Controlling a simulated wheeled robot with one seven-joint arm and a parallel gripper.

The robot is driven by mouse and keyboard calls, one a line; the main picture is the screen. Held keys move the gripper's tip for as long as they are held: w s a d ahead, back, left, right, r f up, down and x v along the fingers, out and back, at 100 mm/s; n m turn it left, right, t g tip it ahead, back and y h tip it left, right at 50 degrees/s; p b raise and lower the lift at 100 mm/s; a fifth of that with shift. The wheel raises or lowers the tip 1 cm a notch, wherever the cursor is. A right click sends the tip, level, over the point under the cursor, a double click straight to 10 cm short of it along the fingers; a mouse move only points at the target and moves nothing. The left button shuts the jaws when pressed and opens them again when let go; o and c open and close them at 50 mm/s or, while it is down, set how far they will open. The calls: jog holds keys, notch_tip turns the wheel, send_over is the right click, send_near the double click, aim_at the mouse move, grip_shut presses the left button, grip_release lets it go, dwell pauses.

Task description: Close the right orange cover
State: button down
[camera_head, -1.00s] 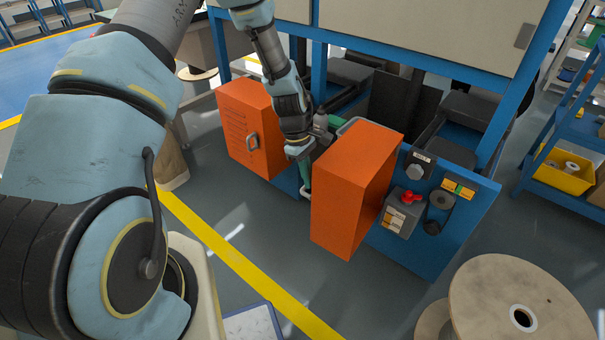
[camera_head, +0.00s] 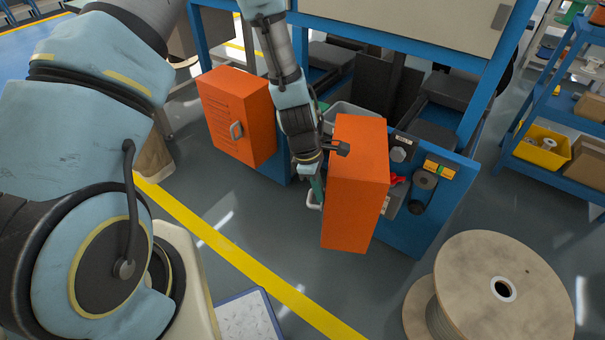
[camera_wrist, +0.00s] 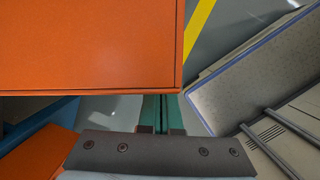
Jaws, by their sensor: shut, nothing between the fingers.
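The right orange cover (camera_head: 355,195) stands swung out from the blue machine front, showing its top and broad outer faces. A pale handle (camera_head: 313,201) shows at its left side, beside my gripper. My gripper (camera_head: 316,190) is shut and empty, low along the left side of this cover; its tips are partly hidden and I cannot tell whether they touch it. In the wrist view the green fingers (camera_wrist: 162,112) are together, with the orange cover (camera_wrist: 90,45) filling the upper left close by. The left orange cover (camera_head: 238,115) with its grey handle is left of my arm.
A red switch (camera_head: 397,179) and grey boxes sit on the blue panel right of the cover. A wooden cable spool (camera_head: 500,300) stands at front right. A blue shelf with a yellow bin (camera_head: 540,147) is at the right.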

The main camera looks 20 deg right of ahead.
aim_at(336, 203)
jog(key=s+n, duration=0.1)
jog(key=s+d+n, duration=0.1)
jog(key=s, duration=0.1)
jog(key=s+d+n, duration=0.1)
jog(key=s, duration=0.1)
jog(key=shift+d+t, duration=0.1)
jog(key=shift+t, duration=0.2)
jog(key=s+d+n+t+p, duration=0.1)
jog(key=s+d+n, duration=0.4)
jog(key=d, duration=0.7)
jog(key=s+d+n+t+p, duration=0.1)
jog(key=s+d+n+p, duration=0.3)
jog(key=d, duration=0.7)
jog(key=shift+s+d+n+t, duration=0.35)
jog(key=shift+s+n, duration=0.85)
jog(key=shift+s, duration=1.15)
